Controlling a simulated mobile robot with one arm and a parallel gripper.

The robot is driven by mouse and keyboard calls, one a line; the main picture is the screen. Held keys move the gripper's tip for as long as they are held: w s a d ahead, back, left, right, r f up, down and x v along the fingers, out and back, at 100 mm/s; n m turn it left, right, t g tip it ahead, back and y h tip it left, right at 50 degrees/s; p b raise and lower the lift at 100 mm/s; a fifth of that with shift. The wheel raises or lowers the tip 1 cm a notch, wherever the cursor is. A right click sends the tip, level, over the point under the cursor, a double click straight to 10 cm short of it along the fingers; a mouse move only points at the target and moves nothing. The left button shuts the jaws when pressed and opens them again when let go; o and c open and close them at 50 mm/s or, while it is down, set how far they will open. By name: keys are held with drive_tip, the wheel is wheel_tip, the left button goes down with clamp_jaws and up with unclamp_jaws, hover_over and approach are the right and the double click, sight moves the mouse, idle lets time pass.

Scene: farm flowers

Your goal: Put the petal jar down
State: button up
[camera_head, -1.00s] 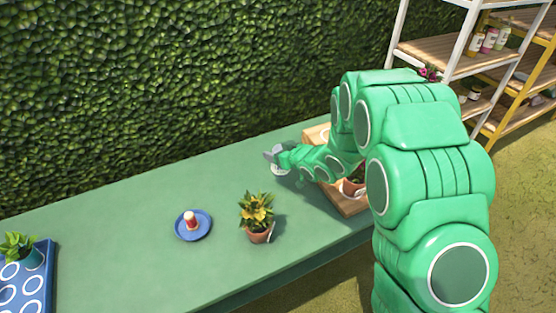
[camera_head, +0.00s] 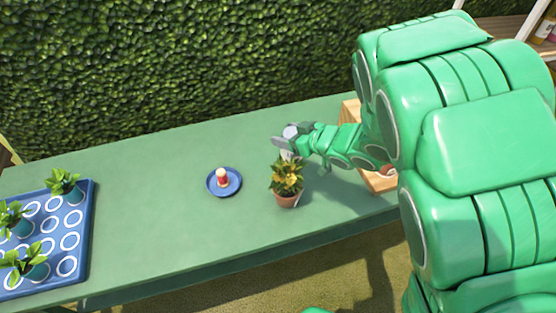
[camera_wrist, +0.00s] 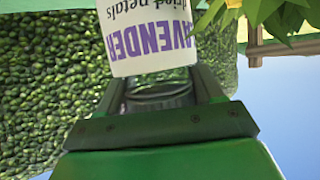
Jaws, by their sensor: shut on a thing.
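The petal jar (camera_wrist: 150,40) fills the top of the wrist view, with a white label reading "LAVENDER dried petals" upside down in that picture. My gripper (camera_wrist: 160,92) is shut on it, one finger on each side. In the head view my gripper (camera_head: 287,136) is right of the table's middle, just behind the potted plant, and the jar (camera_head: 291,131) shows only as a small pale patch between the fingers. I cannot tell how high the jar is above the green table (camera_head: 150,170).
A yellow-leaved potted plant (camera_head: 287,185) stands close in front of my gripper. Left of it a blue saucer (camera_head: 212,188) holds a small red and white item (camera_head: 222,178). A blue ringed tray (camera_head: 85,215) with several plants is at left. A wooden crate (camera_head: 350,108) is partly hidden at right.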

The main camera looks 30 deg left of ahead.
drive_tip(key=s+d+n+g, duration=0.1)
drive_tip(key=s, duration=0.4)
drive_tip(key=w+a+f, duration=0.9)
drive_tip(key=w, duration=0.1)
drive_tip(key=shift+w+f, duration=0.35)
drive_tip(key=shift+w, duration=0.05)
drive_tip(key=shift+f, duration=1.45)
drive_tip(key=o, duration=1.5)
drive_tip(key=shift+d, duration=0.2)
